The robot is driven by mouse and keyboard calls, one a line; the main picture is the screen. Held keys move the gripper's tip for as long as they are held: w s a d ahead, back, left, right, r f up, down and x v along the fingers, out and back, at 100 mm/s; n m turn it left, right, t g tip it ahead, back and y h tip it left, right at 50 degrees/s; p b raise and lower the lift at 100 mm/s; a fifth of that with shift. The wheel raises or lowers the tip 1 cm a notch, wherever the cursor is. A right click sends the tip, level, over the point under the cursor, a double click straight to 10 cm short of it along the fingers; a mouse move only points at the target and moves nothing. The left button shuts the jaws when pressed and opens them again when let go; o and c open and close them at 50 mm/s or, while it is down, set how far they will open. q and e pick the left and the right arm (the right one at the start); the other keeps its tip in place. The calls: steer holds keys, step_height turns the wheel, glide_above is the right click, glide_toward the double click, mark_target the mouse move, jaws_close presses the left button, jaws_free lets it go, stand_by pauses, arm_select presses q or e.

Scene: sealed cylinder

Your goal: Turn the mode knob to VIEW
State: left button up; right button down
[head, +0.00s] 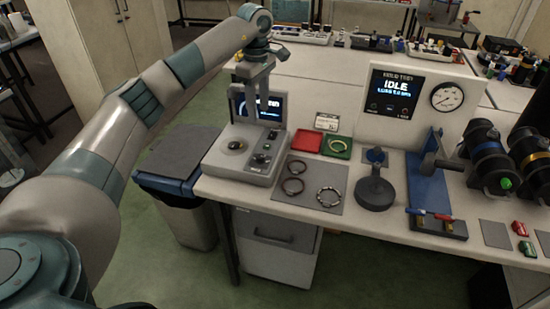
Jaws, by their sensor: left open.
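A light grey instrument box (230,172) stands at the left end of the bench, with a lit screen (270,107) at its back. On its top are a round dark control with a yellowish centre (236,146) and small dark controls (260,158) on the right side. Their labels are too small to read, so I cannot tell which is the mode knob or where it points. My left gripper (254,108) is open and empty, pointing down in front of the screen, above the box. It hides part of the screen. My right gripper is out of view.
A grey mat (312,172) with several rings lies right of the box, near red (307,142) and green (337,146) trays. A dark round stand (375,190) and a blue fixture (428,180) are further right. A panel display (393,92) reads IDLE.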

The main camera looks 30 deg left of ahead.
arm_select(q)
steer(key=p, duration=0.2)
glide_above(260, 156)
steer(key=shift+f, duration=2.4)
step_height(260, 156, down, 11)
steer(key=p, duration=0.3)
steer(key=shift+s+d+f, duration=0.1)
steer(key=shift+d, duration=0.05)
steer(key=shift+f, duration=0.85)
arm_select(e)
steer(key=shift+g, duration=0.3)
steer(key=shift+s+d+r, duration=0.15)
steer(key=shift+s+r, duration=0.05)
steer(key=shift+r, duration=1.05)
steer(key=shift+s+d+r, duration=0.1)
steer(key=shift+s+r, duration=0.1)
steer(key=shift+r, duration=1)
arm_select(q)
jaws_close()
steer(key=c, duration=1.1)
jaws_free()
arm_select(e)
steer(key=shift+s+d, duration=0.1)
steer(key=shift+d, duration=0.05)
